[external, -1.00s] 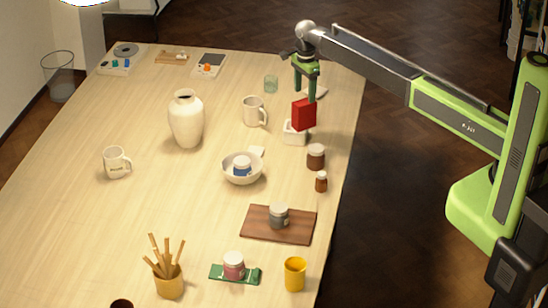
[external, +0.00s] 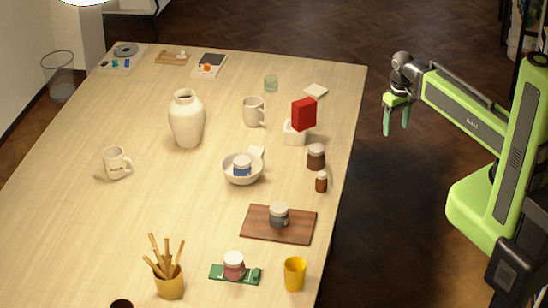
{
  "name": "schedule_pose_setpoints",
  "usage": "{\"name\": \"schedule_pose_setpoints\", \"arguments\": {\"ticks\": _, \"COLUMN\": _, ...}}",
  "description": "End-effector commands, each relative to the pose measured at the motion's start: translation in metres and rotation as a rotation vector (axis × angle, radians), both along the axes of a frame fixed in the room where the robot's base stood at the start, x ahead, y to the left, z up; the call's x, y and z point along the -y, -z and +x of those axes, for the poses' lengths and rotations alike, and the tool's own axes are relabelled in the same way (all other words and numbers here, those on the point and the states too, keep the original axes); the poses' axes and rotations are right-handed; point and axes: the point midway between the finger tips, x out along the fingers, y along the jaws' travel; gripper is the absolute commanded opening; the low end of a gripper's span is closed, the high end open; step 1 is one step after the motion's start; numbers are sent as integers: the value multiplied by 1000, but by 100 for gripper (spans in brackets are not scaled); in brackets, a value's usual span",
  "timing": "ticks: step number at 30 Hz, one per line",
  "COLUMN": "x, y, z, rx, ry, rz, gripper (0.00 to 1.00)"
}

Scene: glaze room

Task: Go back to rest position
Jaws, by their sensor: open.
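My gripper (external: 396,118) is open and empty, fingers pointing down, off the right edge of the table (external: 80,210) above the dark floor. A red block (external: 303,114) stands upright in or on a small white holder (external: 294,136) near the table's right edge, apart from my gripper. Whether it rests fully inside the holder cannot be told.
Near the right edge stand brown jars (external: 316,157), a bowl (external: 243,172) with a blue-labelled jar, a wooden board (external: 262,232) and a yellow cup (external: 295,273). A white vase (external: 187,119) and mugs stand further left. The floor around my gripper is clear.

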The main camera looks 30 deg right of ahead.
Motion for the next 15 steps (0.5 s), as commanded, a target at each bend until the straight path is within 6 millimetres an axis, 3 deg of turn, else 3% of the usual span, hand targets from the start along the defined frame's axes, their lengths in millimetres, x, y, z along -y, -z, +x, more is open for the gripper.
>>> {"name": "schedule_pose_setpoints", "arguments": {"ticks": 8, "x": 0, "y": 6, "z": 2, "rx": 0, "ry": 1, "rz": 0, "gripper": 67}}
{"name": "schedule_pose_setpoints", "arguments": {"ticks": 11, "x": 0, "y": 28, "z": 2, "rx": 0, "ry": 2, "rz": 0, "gripper": 67}}
{"name": "schedule_pose_setpoints", "arguments": {"ticks": 15, "x": 0, "y": 82, "z": 2, "rx": 0, "ry": 3, "rz": 0, "gripper": 67}}
